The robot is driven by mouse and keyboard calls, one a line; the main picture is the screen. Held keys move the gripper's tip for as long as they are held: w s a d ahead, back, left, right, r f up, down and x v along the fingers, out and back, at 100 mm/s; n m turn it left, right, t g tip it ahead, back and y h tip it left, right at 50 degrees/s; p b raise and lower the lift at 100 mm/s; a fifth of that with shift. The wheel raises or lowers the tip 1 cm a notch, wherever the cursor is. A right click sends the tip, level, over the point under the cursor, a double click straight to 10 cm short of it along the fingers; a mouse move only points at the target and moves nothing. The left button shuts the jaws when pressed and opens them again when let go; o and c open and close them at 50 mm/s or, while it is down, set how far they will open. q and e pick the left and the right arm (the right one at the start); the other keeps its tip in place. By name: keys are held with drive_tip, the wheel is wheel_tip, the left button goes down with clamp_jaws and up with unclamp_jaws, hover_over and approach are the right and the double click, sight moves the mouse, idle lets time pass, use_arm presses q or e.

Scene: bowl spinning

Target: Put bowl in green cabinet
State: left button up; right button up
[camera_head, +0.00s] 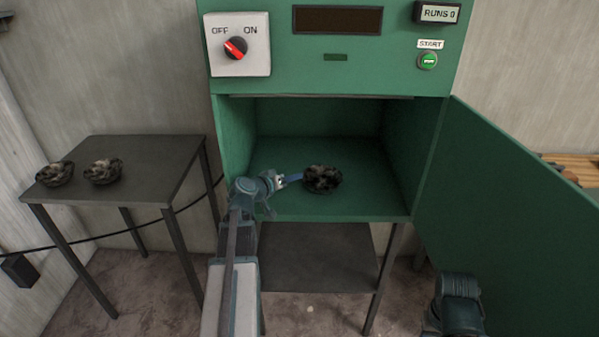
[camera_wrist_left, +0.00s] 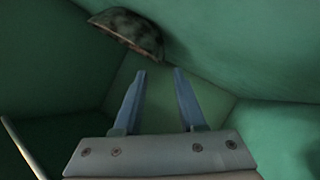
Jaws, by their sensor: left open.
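A dark mottled bowl (camera_head: 322,179) sits on the floor of the green cabinet (camera_head: 270,195), whose door (camera_head: 505,200) stands open to the right. My left gripper (camera_head: 292,179) reaches into the cabinet just left of this bowl. In the left wrist view the gripper (camera_wrist_left: 160,85) is open with nothing between its fingers, and the bowl (camera_wrist_left: 130,32) lies beyond the fingertips, apart from them. Two similar bowls, one at the left (camera_head: 54,173) and one beside it (camera_head: 103,171), stand on the dark side table. At the bottom right my right arm shows, but its fingers cannot be made out.
The dark side table (camera_head: 150,165) stands left of the cabinet, its right part bare. Above the opening are a red OFF/ON knob (camera_head: 235,48), a green START button (camera_head: 428,61) and a RUNS display (camera_head: 437,13). The open door blocks the right side.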

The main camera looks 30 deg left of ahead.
use_arm(q)
drive_tip(key=shift+p+v, duration=0.4)
drive_tip(key=shift+v, duration=1.35)
drive_tip(key=d+h, duration=0.1)
drive_tip(key=d, duration=0.2)
drive_tip(key=w+d+f+m+g+p, duration=0.1)
drive_tip(key=d, duration=0.2)
drive_tip(key=d+m+g+h, duration=0.1)
drive_tip(key=d, duration=0.2)
drive_tip(key=shift+w+d+f+h, duration=0.2)
drive_tip(key=shift+d+f+h, duration=0.1)
drive_tip(key=shift+d, duration=0.1)
drive_tip(key=s+d+f+m+g+p, duration=0.1)
drive_tip(key=s+d+f+m+g, duration=0.15)
drive_tip(key=d, duration=0.55)
drive_tip(key=s+d+f+m+g+p, duration=0.1)
drive_tip(key=s+d+m+g+p, duration=0.2)
drive_tip(key=d, duration=0.6)
drive_tip(key=s+d+f+m+g, duration=0.1)
drive_tip(key=s+d+f+g, duration=0.2)
drive_tip(key=d, duration=0.5)
drive_tip(key=s+d+r+m+g+y+p, duration=0.2)
drive_tip(key=s+d, duration=0.4)
drive_tip(key=s, duration=0.4)
drive_tip(key=shift+s+g+y+p, duration=0.3)
drive_tip(key=shift+g+y, duration=0.45)
drive_tip(key=shift+y, duration=0.45)
drive_tip(key=shift+d, duration=0.1)
